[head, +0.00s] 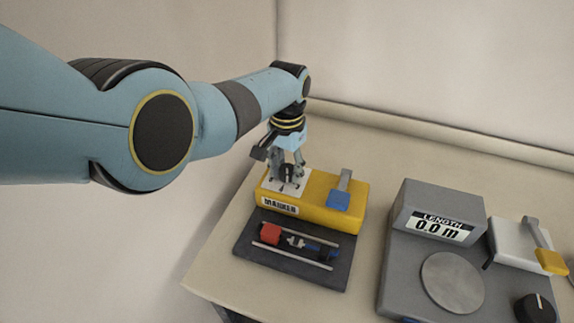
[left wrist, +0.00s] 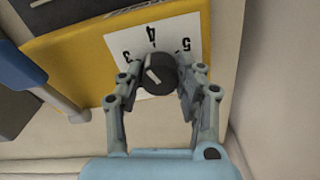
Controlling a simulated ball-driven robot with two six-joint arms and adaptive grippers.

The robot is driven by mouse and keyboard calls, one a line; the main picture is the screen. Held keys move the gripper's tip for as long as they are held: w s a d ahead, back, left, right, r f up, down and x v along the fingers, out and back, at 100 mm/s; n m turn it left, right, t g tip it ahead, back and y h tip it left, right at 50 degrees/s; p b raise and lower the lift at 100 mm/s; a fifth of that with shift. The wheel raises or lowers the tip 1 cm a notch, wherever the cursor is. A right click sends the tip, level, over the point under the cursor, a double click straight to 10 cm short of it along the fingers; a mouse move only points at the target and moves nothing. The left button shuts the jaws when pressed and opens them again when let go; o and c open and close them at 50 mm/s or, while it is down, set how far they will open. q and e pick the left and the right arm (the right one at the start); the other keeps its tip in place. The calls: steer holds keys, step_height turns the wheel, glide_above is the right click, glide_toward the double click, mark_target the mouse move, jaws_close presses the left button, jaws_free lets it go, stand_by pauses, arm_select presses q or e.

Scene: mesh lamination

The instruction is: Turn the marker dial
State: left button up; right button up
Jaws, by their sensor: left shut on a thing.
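The marker (head: 318,200) is a yellow box with a "MARKER" label on its front and a blue-tipped lever (head: 340,195) on its top. Its black dial (left wrist: 157,77) has a white pointer line and sits on a white plate (left wrist: 130,42) showing the numbers 3, 4 and 5. My left gripper (head: 288,177) reaches down over the plate from above. In the left wrist view its fingers (left wrist: 157,84) stand on both sides of the dial and are shut on it. My right gripper is not in view.
A dark tray (head: 250,255) with a red and blue part between rails lies in front of the marker. To the right stands a grey machine (head: 405,270) with a "LENGTH 0.0 m" display, a round disc (head: 452,282) and a black knob (head: 535,308). A wall runs behind the table.

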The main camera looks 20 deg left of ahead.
arm_select(q)
steer(key=n, duration=0.4)
steer(key=shift+n, duration=0.3)
steer(key=n, duration=0.5)
steer(key=shift+p, duration=0.35)
steer(key=n, duration=0.5)
steer(key=shift+n, duration=2.2)
